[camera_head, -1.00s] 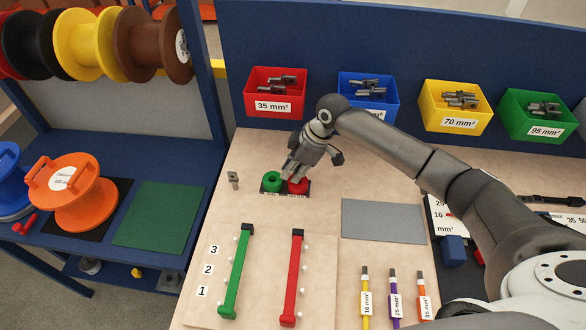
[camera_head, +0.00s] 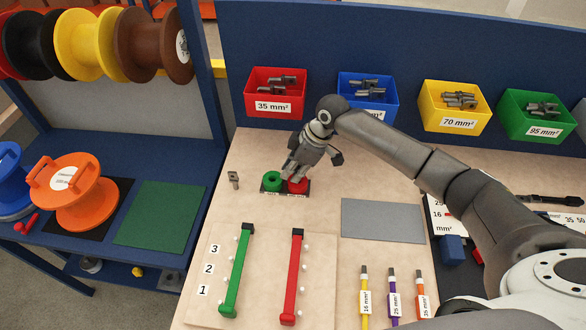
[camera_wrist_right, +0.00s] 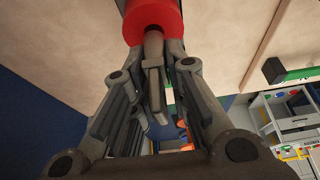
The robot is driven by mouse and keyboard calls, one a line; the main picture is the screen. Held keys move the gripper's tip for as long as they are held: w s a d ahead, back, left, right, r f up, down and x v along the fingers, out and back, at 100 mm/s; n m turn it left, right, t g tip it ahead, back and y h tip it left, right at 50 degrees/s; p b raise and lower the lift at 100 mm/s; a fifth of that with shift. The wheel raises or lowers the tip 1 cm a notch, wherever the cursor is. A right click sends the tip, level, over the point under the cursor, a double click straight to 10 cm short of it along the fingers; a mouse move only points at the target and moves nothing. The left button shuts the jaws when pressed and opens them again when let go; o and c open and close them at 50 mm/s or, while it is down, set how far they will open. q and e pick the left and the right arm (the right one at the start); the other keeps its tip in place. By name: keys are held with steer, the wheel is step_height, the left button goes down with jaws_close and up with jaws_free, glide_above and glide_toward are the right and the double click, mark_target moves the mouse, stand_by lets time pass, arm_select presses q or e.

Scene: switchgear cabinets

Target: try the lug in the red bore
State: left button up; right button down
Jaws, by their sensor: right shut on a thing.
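The red bore (camera_head: 299,187) is a short red ring beside a green one (camera_head: 272,181), both on a small dark base on the bench. My right gripper (camera_head: 290,171) is just above the red ring, pointing down. In the right wrist view, the gripper (camera_wrist_right: 153,72) is shut on a grey lug (camera_wrist_right: 153,50). The lug's far end meets the opening of the red ring (camera_wrist_right: 152,14). I cannot tell how deep it sits inside. In the head view, the gripper hides the held lug. My left gripper is not in view.
Another grey lug (camera_head: 233,180) stands left of the green ring. Red (camera_head: 275,104), blue (camera_head: 368,103), yellow (camera_head: 455,118) and green (camera_head: 537,126) lug bins line the back. A grey mat (camera_head: 383,221) lies to the right. Green (camera_head: 236,270) and red (camera_head: 293,278) bars lie in front.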

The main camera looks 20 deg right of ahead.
steer(key=shift+p, duration=0.3)
stand_by(0.4)
steer(key=shift+f, duration=0.4)
stand_by(0.4)
stand_by(0.6)
steer(key=c, duration=1.3)
jaws_free()
steer(key=shift+c, duration=0.2)
steer(key=v, duration=1.2)
